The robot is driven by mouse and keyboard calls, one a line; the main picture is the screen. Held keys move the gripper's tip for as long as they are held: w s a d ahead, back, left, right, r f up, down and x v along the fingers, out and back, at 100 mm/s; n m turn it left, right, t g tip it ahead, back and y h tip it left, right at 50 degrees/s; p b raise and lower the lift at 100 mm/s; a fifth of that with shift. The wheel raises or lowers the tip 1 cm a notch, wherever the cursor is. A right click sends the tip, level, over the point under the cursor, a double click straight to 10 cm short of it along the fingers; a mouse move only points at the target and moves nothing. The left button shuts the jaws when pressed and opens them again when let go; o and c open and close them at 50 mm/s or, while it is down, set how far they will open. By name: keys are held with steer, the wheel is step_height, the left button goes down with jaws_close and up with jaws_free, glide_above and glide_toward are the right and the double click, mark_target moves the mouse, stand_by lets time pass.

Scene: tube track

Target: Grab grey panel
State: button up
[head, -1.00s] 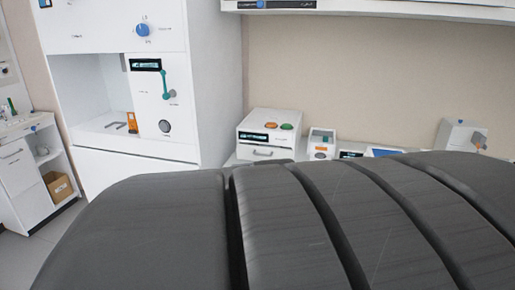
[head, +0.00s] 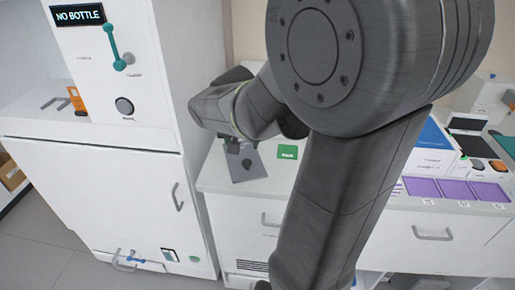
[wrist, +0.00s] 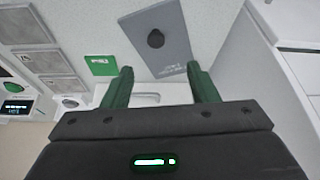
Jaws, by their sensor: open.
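The grey panel (head: 248,172) lies on the white counter, with a dark round knob on it; my arm's end partly covers it in the head view. In the wrist view the grey panel (wrist: 172,52) shows its black knob (wrist: 156,39) and small pale lettering near one edge. My gripper (wrist: 160,78) is open and empty, its two green fingers spread, with the panel beyond and between the fingertips. In the head view my gripper (head: 238,147) is above the panel, close to the knob. I cannot tell whether it touches.
A green label (head: 287,152) lies on the counter right of the panel. A tall white cabinet (head: 175,90) with a "NO BOTTLE" display (head: 78,14) stands close on the left. Purple trays (head: 456,190) sit on the counter at right.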

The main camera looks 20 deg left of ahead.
mark_target(247, 161)
steer(key=x, duration=0.8)
steer(key=shift+s, duration=0.1)
steer(key=shift+w+d+p+x, duration=0.15)
steer(key=shift+p+x, duration=0.05)
steer(key=shift+x, duration=1.1)
steer(key=shift+w+d+p+x, duration=0.1)
steer(key=shift+w+p+x, duration=0.1)
steer(key=shift+x, duration=1.15)
steer(key=shift+r, duration=0.1)
jaws_close()
steer(key=shift+r, duration=0.15)
